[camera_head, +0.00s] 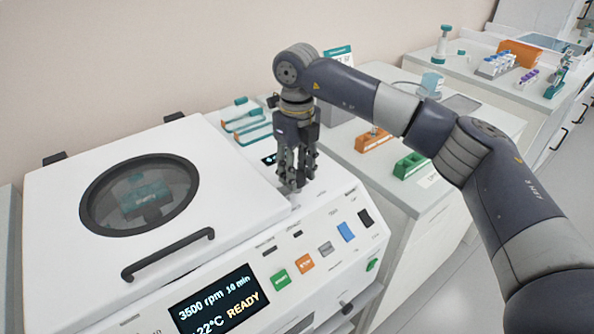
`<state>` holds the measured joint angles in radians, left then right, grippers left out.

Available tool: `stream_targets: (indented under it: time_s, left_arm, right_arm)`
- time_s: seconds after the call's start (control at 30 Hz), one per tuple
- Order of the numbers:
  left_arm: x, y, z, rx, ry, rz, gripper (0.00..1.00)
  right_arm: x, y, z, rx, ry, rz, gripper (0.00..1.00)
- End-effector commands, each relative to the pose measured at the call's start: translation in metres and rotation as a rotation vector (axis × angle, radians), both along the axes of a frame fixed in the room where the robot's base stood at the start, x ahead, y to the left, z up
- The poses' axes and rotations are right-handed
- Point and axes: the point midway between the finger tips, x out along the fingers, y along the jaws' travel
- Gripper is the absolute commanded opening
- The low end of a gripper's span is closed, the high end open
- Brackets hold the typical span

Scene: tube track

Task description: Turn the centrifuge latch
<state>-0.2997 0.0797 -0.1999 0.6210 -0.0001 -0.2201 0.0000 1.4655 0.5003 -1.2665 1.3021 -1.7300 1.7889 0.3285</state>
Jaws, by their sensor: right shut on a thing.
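The white centrifuge (60,240) fills the left and lower middle of the head view. Its lid is down, with a round dark-rimmed window (140,195) and a dark bar handle (168,254) at the front. My right gripper (293,187) points down at the right front corner of the centrifuge top, beside the lid edge. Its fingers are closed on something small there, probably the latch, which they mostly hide. My left gripper is not in view.
The front panel has a lit display (215,303) reading READY and several coloured buttons. An orange block (374,139) and a green block (411,165) stand on the counter to the right. A rack of vials (496,65) stands farther back.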

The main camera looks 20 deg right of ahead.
Motion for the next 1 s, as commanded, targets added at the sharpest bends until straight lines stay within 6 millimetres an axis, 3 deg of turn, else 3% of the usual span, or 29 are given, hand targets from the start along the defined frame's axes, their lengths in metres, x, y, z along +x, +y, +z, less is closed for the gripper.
stream_targets:
  time_s: [0.3,0.77,0.8,0.87,0.9,1.0]
  left_arm:
    - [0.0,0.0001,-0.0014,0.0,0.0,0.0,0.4]
    - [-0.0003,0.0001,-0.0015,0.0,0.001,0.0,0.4]
    - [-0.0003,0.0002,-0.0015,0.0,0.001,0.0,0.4]
    - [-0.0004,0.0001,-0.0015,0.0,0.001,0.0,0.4]
    - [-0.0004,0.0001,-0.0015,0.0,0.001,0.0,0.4]
    - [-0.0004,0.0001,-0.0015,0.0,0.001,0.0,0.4]
  right_arm:
    - [0.0006,-0.0001,0.0008,0.0,-0.002,-0.097,0.12]
    - [0.0007,-0.0002,0.001,0.0,-0.002,-0.112,0.12]
    - [0.0007,-0.0002,0.001,0.0,-0.003,-0.112,0.38]
    - [0.0007,-0.0002,0.001,0.0,-0.003,-0.111,0.51]
    - [0.0007,-0.0002,0.001,0.0,-0.002,-0.111,0.56]
    - [0.0004,-0.0002,0.0007,0.0,-0.002,-0.11,0.56]
